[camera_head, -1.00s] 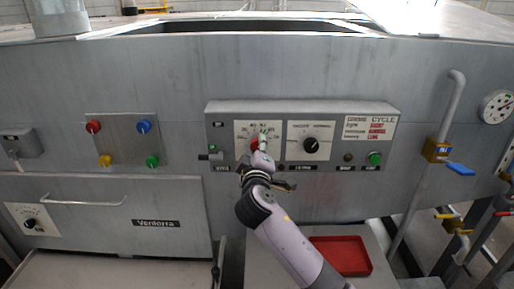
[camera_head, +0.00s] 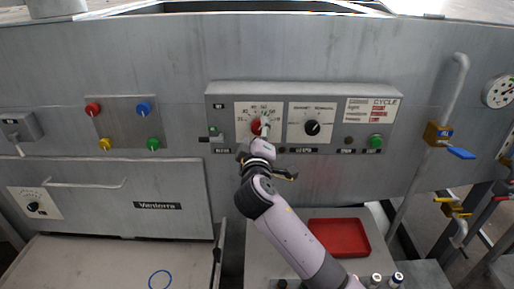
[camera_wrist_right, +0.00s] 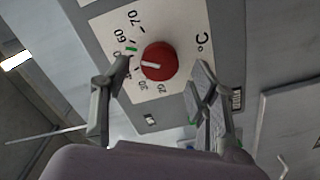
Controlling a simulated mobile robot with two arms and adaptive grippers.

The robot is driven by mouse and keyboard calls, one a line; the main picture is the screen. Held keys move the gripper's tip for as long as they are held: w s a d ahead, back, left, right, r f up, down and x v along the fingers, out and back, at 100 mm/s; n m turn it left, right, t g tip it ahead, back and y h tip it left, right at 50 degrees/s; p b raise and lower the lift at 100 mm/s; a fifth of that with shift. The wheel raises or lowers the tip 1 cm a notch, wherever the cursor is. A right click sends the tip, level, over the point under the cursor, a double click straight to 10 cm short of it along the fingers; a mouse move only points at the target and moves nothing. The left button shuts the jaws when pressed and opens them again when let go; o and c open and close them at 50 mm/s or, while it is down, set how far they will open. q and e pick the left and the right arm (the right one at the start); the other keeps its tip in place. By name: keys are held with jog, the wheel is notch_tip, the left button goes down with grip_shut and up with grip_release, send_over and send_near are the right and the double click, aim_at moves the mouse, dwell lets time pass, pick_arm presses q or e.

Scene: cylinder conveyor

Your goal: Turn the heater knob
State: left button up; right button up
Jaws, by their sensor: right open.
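The heater knob is a round red knob (camera_head: 256,127) on a white dial plate on the control box, partly hidden by my right gripper in the head view. In the right wrist view the red knob (camera_wrist_right: 166,56) shows a white pointer bar aimed left at the scale, a little below a green mark near 60. My right gripper (camera_head: 264,130) is in front of the dial. In the wrist view its two fingers (camera_wrist_right: 160,76) are open, one on either side of the knob, with no contact visible. My left gripper is out of view.
A black knob (camera_head: 312,128) and a green button (camera_head: 376,141) sit right of the red knob. Coloured buttons are on a plate (camera_head: 122,110) at left. A red tray (camera_head: 366,238) and small bottles are below; a pipe with a blue-handled valve (camera_head: 461,153) stands right.

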jog(key=s, duration=0.9)
jog(key=shift+s, duration=0.35)
jog(key=shift+d, duration=0.1)
